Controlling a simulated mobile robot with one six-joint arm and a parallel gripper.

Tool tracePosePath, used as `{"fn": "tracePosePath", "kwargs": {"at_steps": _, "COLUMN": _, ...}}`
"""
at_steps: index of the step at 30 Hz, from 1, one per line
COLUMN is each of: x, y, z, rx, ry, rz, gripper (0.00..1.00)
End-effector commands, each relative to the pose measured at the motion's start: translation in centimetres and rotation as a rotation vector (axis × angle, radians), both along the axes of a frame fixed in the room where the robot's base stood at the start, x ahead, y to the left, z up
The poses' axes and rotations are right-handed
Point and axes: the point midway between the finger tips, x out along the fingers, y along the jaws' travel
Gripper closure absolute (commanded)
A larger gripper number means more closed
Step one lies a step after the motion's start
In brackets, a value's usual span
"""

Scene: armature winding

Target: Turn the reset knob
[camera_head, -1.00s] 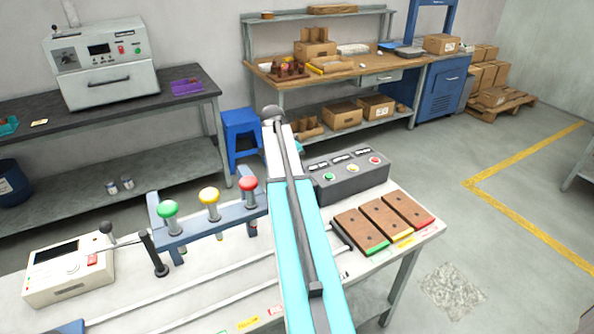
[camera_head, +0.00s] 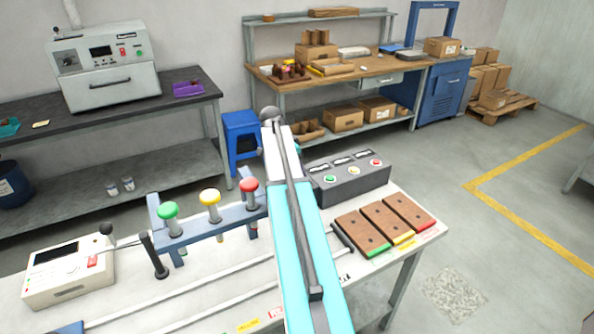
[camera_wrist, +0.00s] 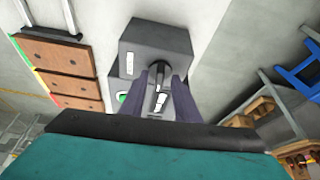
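In the wrist view a black reset knob (camera_wrist: 159,68) with a narrow raised grip sits on the face of a dark grey control box (camera_wrist: 165,40). My gripper (camera_wrist: 162,78) has its two dark fingers apart, one on each side of the knob. A gap with a white label shows between them; I cannot tell whether the fingertips touch the knob. In the head view the control box (camera_head: 352,187) stands at the bench's back edge with green, pale and red buttons. My arm hides the knob and gripper there.
Three wooden blocks (camera_head: 386,220) with green, yellow and red ends lie in front of the box. A rack with green, yellow and red knobs (camera_head: 210,198) stands left of my arm. A white meter (camera_head: 68,271) sits at the bench's left. Rails cross the bench front.

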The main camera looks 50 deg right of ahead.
Motion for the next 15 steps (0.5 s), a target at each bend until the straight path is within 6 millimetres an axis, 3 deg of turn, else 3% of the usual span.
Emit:
{"fn": "tracePosePath", "kwargs": {"at_steps": 8, "x": 0.0, "y": 0.1, "z": 0.6, "rx": -0.002, "ry": 0.000, "rz": 0.000, "gripper": 0.71}}
{"fn": "tracePosePath", "kwargs": {"at_steps": 15, "x": 0.2, "y": 1.0, "z": 3.1, "rx": -0.002, "ry": 0.000, "rz": 0.000, "gripper": 0.71}}
